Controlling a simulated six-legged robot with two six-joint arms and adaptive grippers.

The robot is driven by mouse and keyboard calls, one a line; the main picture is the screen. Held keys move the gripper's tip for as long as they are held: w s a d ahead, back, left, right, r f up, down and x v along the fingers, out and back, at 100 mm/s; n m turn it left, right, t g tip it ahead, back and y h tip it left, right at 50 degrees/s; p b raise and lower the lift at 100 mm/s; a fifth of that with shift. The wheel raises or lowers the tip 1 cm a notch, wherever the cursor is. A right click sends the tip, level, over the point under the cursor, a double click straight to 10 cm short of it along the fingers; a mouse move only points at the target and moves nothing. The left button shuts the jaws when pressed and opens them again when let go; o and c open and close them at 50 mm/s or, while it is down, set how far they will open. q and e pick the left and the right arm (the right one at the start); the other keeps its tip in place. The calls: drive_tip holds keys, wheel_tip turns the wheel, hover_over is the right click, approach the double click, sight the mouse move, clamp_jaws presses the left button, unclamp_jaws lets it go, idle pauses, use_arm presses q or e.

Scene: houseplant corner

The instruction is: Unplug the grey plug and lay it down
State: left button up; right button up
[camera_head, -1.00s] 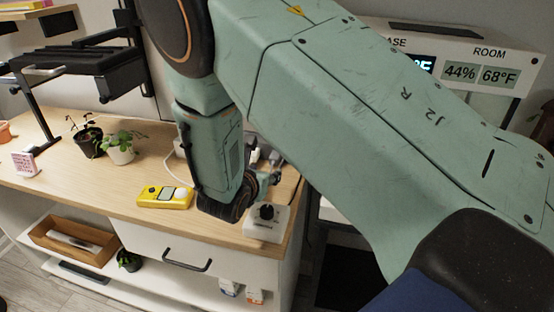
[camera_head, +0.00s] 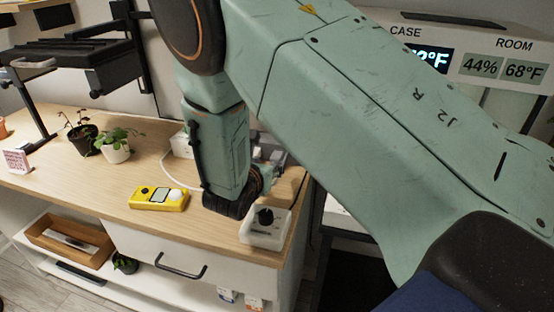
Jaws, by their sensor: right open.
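My right arm comes in from the right and its wrist hangs over the right part of the wooden counter (camera_head: 110,185). My right gripper (camera_head: 274,170) shows small beyond the wrist, near the counter's right end. It is open, and its fingers are partly hidden by the wrist. A white power strip (camera_head: 181,145) shows just left of my forearm, with a white cable; the forearm hides much of it. Small grey shapes (camera_head: 271,153) show beside the gripper, but I cannot tell which is the grey plug or whether the fingers touch it. My left gripper is out of view.
Two potted plants (camera_head: 115,145) stand farther left. The counter between the meter and the plants is clear.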

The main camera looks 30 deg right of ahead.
sight(274, 160)
drive_tip(key=b+x, duration=0.3)
drive_tip(key=x, duration=0.4)
drive_tip(key=shift+f+b, duration=0.15)
drive_tip(key=shift+b, duration=0.25)
drive_tip(key=shift+w+d, duration=0.15)
drive_tip(key=shift+d, duration=0.2)
drive_tip(key=shift+b, duration=0.4)
idle(0.3)
clamp_jaws()
idle(0.5)
drive_tip(key=shift+a, duration=0.1)
drive_tip(key=shift+s+a, duration=0.55)
drive_tip(key=shift+a, duration=0.2)
drive_tip(key=shift+s, duration=0.1)
